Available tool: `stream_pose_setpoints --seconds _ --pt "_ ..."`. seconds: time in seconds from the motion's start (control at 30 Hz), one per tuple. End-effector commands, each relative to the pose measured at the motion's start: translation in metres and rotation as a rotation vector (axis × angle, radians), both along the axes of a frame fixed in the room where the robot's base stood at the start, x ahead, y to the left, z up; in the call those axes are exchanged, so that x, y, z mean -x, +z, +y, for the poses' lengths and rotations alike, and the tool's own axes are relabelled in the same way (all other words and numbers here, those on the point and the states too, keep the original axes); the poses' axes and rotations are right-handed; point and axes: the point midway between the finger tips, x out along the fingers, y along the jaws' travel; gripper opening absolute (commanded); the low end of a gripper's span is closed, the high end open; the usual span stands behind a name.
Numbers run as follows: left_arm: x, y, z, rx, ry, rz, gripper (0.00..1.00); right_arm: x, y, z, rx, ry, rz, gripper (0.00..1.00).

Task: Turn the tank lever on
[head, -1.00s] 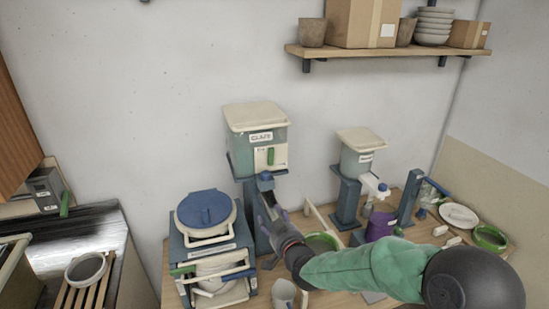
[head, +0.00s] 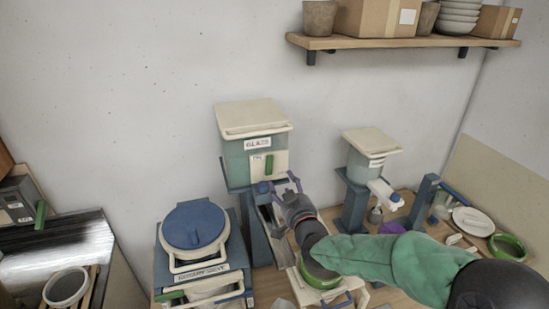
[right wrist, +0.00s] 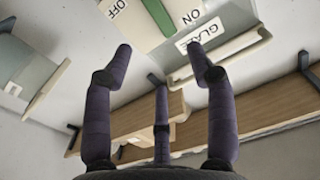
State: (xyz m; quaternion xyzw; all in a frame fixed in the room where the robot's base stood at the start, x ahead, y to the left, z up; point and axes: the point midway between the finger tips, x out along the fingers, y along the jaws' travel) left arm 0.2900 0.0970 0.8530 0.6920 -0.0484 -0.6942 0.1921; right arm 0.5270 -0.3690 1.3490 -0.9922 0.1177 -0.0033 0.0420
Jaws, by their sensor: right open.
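The glaze tank (head: 253,140) is a grey-green bin with a cream lid and a GLAZE label, on a blue stand against the wall. Its green lever (head: 269,164) stands upright on a cream plate on the front. In the right wrist view, which shows the tank turned over, the lever (right wrist: 157,14) lies between the OFF label (right wrist: 117,8) and the ON label (right wrist: 203,30). My right gripper (head: 279,187) is open and empty, just below and in front of the plate, apart from the lever. In the right wrist view its fingers (right wrist: 160,50) point towards the plate. My left gripper is out of view.
A blue-lidded sieve unit (head: 195,225) stands left of the tank. A smaller tank (head: 372,152) on a blue stand is to the right. A green-rimmed bowl (head: 320,272) sits below my right forearm. A wall shelf (head: 400,42) holds boxes and pots.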

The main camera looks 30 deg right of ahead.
Motion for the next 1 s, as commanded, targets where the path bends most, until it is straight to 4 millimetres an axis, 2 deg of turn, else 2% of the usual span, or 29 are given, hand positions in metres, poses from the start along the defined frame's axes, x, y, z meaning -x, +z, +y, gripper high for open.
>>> stream_pose_setpoints --seconds 0.13,0.27,0.7,1.0 --pt "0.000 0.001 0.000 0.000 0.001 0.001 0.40 -0.006 0.000 -0.001 0.000 0.000 0.001 0.57" --pt "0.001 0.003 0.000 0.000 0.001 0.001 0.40 -0.020 0.000 -0.004 0.000 0.001 0.002 0.57" --pt "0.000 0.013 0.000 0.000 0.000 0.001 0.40 -0.083 0.000 -0.019 -0.001 0.001 0.002 0.57" --pt "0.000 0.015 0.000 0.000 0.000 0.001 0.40 -0.103 -0.001 -0.024 -0.001 0.001 0.001 0.57"
